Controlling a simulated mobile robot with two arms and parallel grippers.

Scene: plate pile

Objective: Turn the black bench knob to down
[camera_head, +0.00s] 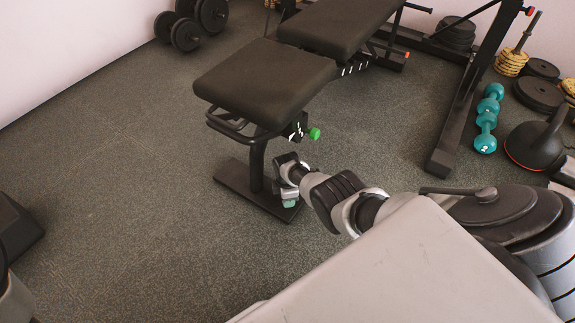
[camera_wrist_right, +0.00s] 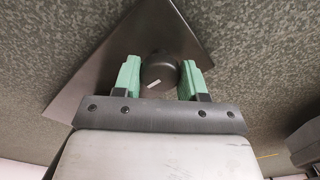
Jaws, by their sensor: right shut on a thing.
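The bench (camera_head: 265,85) has a black padded seat and backrest on a dark post and foot plate. My right gripper (camera_head: 285,186) reaches in at the bench's post from the right. In the right wrist view, its green fingers (camera_wrist_right: 160,66) stand on both sides of the round black bench knob (camera_wrist_right: 158,70) and are shut on it. The knob has a short white mark, slightly tilted, near its lower edge. In the head view the gripper hides the knob. My left gripper is not in view.
A green knob (camera_head: 315,133) sits under the seat, just above my right gripper. Teal dumbbells (camera_head: 487,120), a kettlebell (camera_head: 538,145) and weight plates (camera_head: 538,93) lie at the right beyond a black rack leg (camera_head: 460,120). Open floor (camera_head: 110,180) lies left of the bench.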

